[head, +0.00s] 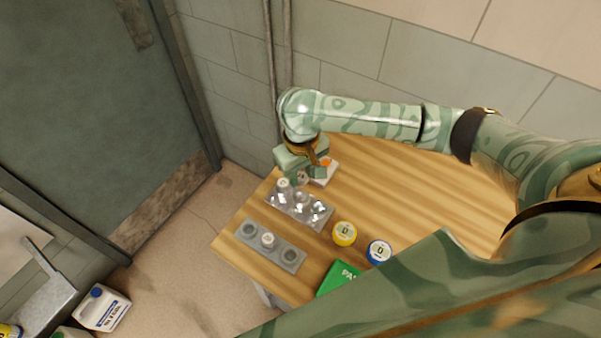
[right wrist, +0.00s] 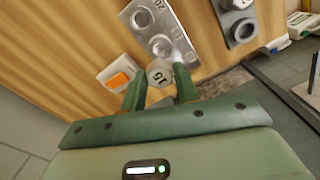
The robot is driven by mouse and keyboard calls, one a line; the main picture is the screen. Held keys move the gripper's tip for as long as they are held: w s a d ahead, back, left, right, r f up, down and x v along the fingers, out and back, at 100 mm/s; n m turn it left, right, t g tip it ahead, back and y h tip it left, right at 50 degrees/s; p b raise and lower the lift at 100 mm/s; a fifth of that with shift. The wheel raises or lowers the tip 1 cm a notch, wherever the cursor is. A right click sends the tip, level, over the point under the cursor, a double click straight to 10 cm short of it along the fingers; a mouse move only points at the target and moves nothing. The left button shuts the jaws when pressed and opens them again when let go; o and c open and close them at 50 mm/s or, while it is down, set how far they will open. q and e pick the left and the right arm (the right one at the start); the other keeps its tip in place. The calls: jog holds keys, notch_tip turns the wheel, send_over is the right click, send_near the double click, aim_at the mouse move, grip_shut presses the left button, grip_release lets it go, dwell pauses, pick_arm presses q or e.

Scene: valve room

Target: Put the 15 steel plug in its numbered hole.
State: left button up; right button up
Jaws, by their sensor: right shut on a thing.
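My right gripper (head: 303,174) is above the table's far left part, fingers pointing down. It is shut on a steel plug marked 15 (right wrist: 159,73), seen between the green fingertips in the right wrist view. In the head view the held plug (head: 302,179) shows only partly, just past the far edge of a grey metal block (head: 290,206). That block, also in the right wrist view (right wrist: 166,30), carries shiny round steel parts and engraved numbers, one reading like 20. A second grey block (head: 287,256) has a plug (head: 268,240) in its middle and dark round holes at both ends. My left gripper is not in view.
A white box with an orange button (head: 325,168) stands close beside the gripper. A yellow-labelled can (head: 344,234), a blue-labelled can (head: 379,251) and a green box (head: 339,277) stand on the wooden table (head: 420,190). Its right-hand part is bare.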

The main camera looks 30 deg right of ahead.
notch_tip(320, 180, down, 3)
jog(key=b, duration=0.4)
jog(key=shift+f+p, duration=0.2)
jog(key=shift+p, duration=0.1)
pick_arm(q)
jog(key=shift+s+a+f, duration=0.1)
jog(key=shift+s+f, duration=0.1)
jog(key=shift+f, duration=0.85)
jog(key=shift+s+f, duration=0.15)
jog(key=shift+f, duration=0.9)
pick_arm(e)
jog(key=shift+f, duration=0.7)
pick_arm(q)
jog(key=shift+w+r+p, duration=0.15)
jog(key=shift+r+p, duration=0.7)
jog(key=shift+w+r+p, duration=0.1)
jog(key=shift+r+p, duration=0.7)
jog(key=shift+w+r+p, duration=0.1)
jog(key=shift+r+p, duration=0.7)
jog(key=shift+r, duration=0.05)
pick_arm(e)
jog(key=shift+f, duration=1)
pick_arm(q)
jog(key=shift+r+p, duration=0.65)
pick_arm(e)
jog(key=shift+f, duration=0.1)
